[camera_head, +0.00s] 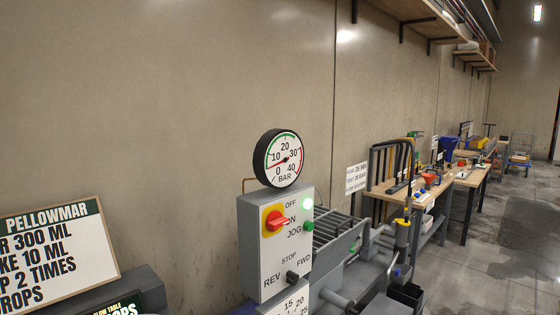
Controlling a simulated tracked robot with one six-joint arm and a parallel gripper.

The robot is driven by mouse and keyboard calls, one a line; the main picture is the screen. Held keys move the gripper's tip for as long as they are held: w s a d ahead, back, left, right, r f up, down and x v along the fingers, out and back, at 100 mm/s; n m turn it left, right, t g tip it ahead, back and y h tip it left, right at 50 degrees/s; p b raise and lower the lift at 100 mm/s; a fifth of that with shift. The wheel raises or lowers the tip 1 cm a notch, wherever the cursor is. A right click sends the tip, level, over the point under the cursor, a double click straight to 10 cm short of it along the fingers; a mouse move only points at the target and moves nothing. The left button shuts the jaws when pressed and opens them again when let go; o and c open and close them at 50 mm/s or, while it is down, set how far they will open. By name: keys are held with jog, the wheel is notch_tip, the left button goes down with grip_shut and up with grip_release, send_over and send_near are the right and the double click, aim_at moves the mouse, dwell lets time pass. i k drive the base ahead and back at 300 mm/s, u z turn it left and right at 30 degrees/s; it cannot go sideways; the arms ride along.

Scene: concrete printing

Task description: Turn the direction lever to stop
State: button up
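The direction lever (292,277) is a small black knob low on the front of a grey control box (250,250). The labels REV, STOP and FWD stand around it: REV to its left, STOP above, FWD to the upper right. Which label it points at is too small to tell. My gripper is not in view.
A round pressure gauge (283,159) stands on top of the box. A grated grey hopper (335,240) and pipes adjoin it on the right. A PELLOWMAR sign (60,245) is at lower left. Workbenches (465,180) line the wall; the floor (490,270) at right is clear.

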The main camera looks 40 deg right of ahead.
aim_at(293, 278)
jog(key=z, duration=1.3)
jog(key=k, duration=0.5)
jog(key=u, duration=0.45)
jog(key=i, duration=0.5)
jog(key=u, duration=0.05)
